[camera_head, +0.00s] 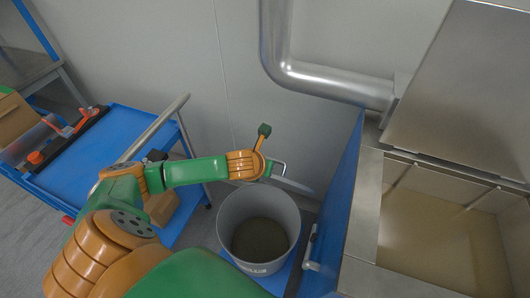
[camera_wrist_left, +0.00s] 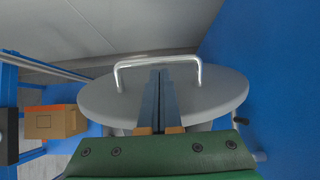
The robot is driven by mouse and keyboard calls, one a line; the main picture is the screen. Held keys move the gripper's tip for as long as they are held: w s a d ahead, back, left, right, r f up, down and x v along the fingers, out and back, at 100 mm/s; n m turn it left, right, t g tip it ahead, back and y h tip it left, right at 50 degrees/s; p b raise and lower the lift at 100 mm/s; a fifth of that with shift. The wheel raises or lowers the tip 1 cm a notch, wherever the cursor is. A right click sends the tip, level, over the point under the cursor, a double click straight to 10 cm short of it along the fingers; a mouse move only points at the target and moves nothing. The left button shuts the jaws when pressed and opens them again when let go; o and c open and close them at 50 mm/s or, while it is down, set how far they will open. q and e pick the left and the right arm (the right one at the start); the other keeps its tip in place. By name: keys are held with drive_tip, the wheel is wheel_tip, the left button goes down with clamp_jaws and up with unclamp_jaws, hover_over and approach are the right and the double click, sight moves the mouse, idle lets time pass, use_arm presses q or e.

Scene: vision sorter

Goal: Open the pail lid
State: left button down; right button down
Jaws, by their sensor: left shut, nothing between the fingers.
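The grey pail (camera_head: 227,217) stands on a blue base, and its mouth is uncovered in the head view, showing a dark inside. The round grey lid (camera_wrist_left: 218,96) with a bent metal wire handle (camera_wrist_left: 200,73) fills the middle of the left wrist view. The handle (camera_head: 283,166) also shows beyond the pail's back rim in the head view. My left gripper (camera_wrist_left: 161,75) is shut and empty; its fingers lie over the lid and reach to the handle's bar. Whether they touch it I cannot tell. My right gripper is out of view.
A blue cart (camera_head: 125,137) with tools stands to the left. A blue panel with a metal handle (camera_head: 311,248) and an open metal bin (camera_head: 362,205) are close on the right. A metal pipe (camera_head: 325,80) runs along the wall above. A cardboard box (camera_wrist_left: 55,123) is at left.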

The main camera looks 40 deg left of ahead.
sight(269, 158)
use_arm(q)
drive_tip(key=shift+g, duration=0.6)
drive_tip(key=w+r+p, duration=0.1)
drive_tip(key=p, duration=0.1)
drive_tip(key=w+a+r+p, duration=0.1)
drive_tip(key=w, duration=0.1)
drive_tip(key=shift+w+p, duration=0.2)
drive_tip(key=shift+p, duration=0.2)
drive_tip(key=shift+w+a+b, duration=0.2)
drive_tip(key=shift+w+b, duration=0.1)
drive_tip(key=shift+w, duration=0.65)
drive_tip(key=shift+w+a+b, duration=0.2)
drive_tip(key=shift+w+b, duration=0.1)
drive_tip(key=shift+w, duration=0.7)
drive_tip(key=shift+w+a+b, duration=0.2)
drive_tip(key=shift+w+b, duration=0.1)
drive_tip(key=shift+w, duration=0.65)
